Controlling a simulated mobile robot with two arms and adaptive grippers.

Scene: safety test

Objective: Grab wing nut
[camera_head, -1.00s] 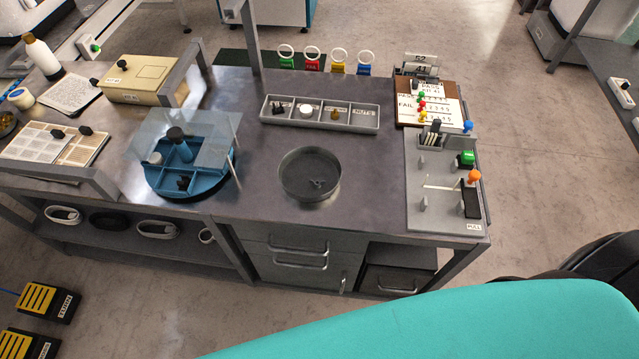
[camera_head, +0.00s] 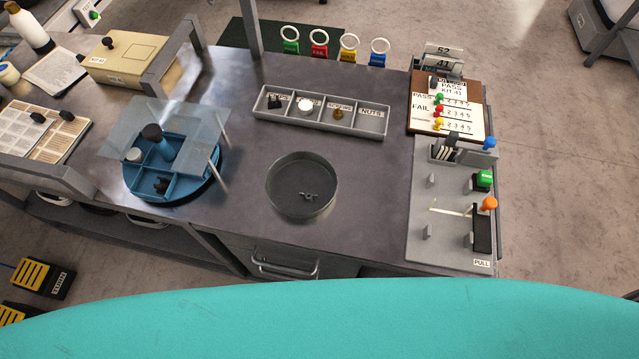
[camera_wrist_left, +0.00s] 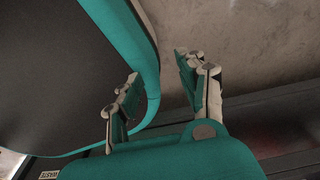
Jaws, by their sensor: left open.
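A small dark wing nut (camera_head: 308,196) lies in the round grey metal dish (camera_head: 274,199) on the workbench in the head view. Neither gripper is in the head view, so the left gripper's distance from the dish cannot be told. My right gripper is not seen.
A compartment tray (camera_head: 262,103) with a NUTS label stands behind the dish. A blue round organizer (camera_head: 208,190) with a clear raised cover is at left. A grey panel (camera_head: 425,250) with green and orange knobs is at right. Bare bench surrounds the dish.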

